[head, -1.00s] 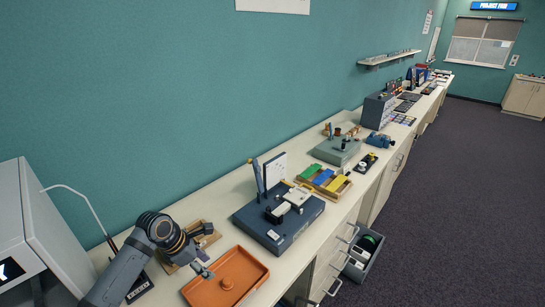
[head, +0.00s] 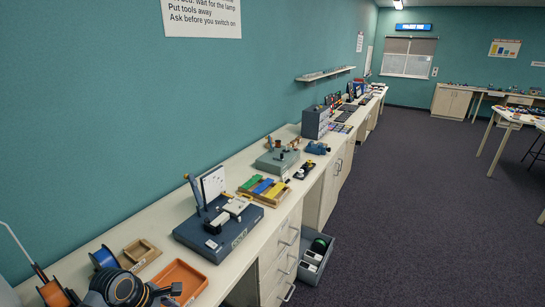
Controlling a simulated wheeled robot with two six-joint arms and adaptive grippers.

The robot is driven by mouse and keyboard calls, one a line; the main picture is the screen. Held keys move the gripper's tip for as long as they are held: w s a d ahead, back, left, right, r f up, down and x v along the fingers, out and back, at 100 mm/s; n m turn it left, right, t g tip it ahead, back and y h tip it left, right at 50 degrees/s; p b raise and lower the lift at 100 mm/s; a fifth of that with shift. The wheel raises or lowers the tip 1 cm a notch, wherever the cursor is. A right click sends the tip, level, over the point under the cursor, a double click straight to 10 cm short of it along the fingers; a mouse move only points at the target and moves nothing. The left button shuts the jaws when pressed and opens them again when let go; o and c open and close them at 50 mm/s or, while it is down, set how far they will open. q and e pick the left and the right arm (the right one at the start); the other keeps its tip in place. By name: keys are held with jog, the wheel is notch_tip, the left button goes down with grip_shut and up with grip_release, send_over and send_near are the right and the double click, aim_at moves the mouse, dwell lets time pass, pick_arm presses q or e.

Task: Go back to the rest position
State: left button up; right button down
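Part of my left arm shows at the bottom left of the head view, over the near end of the bench (head: 110,240). Its gripper (head: 174,290) is small and partly cut off at the bottom edge, beside the orange tray (head: 183,277). I cannot tell whether its fingers are open or shut, and I see nothing held in it. My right gripper is not in view.
A dark blue fixture (head: 218,232) stands right of the orange tray. A wooden tray (head: 139,253) and a blue spool (head: 103,257) lie near my arm. An open drawer (head: 314,258) sticks out below the bench. The floor (head: 400,210) at right is clear.

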pick_arm(q)
jog(key=s+d+m+t+y, duration=0.1)
jog(key=s+d+m+y, duration=0.25)
jog(key=s+m, duration=1.5)
jog(key=w+a+f+m+g+b, duration=0.1)
jog(key=a+f+m+b, duration=0.1)
jog(key=f, duration=1.3)
jog(key=w+a+f+m+b, duration=0.1)
jog(key=f+m+b, duration=0.1)
jog(key=f, duration=1.3)
jog(key=s+a+f+g+b, duration=0.1)
jog(key=s+f+b, duration=0.1)
jog(key=s+f, duration=1.6)
notch_tip(320, 180, down, 2)
jog(key=shift+s+f+n+b, duration=0.15)
jog(key=shift+s+n+b, duration=0.15)
jog(key=shift+s+n, duration=0.1)
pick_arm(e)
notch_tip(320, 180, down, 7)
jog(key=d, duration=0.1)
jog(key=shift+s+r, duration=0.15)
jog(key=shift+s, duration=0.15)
pick_arm(q)
jog(key=shift+a, duration=0.15)
